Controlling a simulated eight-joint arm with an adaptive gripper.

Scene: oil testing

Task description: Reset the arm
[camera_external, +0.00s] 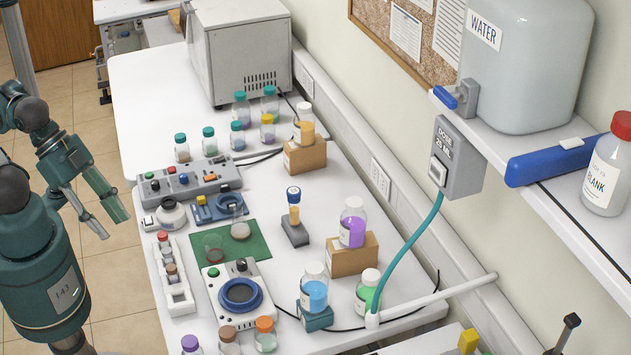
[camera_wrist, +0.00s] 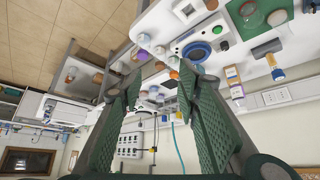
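My arm is green and stands at the left of the external view. My gripper (camera_external: 103,212) hangs in free air left of the white bench, over the tiled floor, its two fingers apart and nothing between them. In the wrist view my gripper (camera_wrist: 153,95) shows its two green textured fingers spread wide and empty. The bench and its glassware lie beyond the fingers there, apart from them and seen tilted.
The white bench (camera_external: 135,90) holds several capped bottles, a control box (camera_external: 190,182), a green mat (camera_external: 258,246) and a stirrer with a blue ring (camera_external: 240,294). A water tank (camera_external: 525,70) stands on the wall shelf. Floor left of the bench is clear.

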